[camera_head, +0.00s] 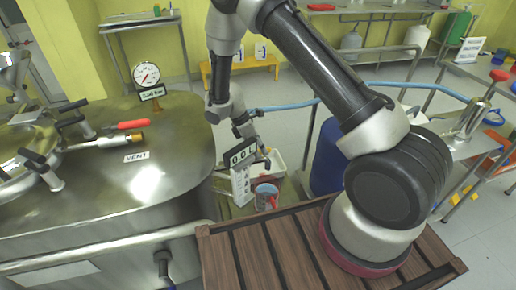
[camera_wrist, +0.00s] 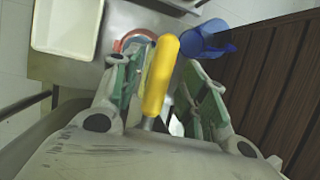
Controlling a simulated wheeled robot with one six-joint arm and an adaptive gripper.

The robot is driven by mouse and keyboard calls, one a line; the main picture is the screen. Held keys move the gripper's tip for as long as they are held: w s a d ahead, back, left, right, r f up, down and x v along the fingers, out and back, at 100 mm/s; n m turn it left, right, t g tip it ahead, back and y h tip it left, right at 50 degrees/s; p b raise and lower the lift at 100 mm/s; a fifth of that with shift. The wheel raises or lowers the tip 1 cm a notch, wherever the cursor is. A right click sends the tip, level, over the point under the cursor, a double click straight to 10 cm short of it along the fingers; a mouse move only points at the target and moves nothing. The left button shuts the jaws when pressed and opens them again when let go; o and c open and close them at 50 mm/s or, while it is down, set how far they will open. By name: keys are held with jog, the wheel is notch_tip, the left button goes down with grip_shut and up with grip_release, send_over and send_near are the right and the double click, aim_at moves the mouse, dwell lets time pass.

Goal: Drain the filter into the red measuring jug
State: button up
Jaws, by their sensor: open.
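In the wrist view a yellow handle (camera_wrist: 161,75) on a thin metal stem lies between the two fingers of my gripper (camera_wrist: 165,82). The fingers are apart, and I cannot tell whether either touches the handle. A round red-rimmed vessel (camera_wrist: 121,44), likely the red measuring jug, is partly hidden behind the left finger. A blue jug (camera_wrist: 205,41) stands right of the handle. In the head view a small jug (camera_head: 266,190) with a red part shows below a display (camera_head: 242,154) that seems to read 0.0 L. My gripper (camera_head: 264,163) is mostly hidden behind that display. The drain outlet is not clear.
A white tray (camera_wrist: 68,27) lies on the metal surface at the upper left of the wrist view. A large steel vessel (camera_head: 165,150) with a gauge (camera_head: 146,74) fills the left of the head view. A blue drum (camera_head: 326,160) stands right of the jug.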

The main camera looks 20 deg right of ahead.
grip_shut()
jog(key=shift+s, duration=0.1)
dwell(0.3)
jog(key=s+a+m+g+y, duration=0.2)
jog(key=s+a+m+y, duration=0.4)
jog(key=m, duration=1.2)
jog(key=shift+s+a+g, duration=0.3)
jog(key=shift+s+a, duration=0.25)
jog(key=shift+s, duration=0.05)
grip_release()
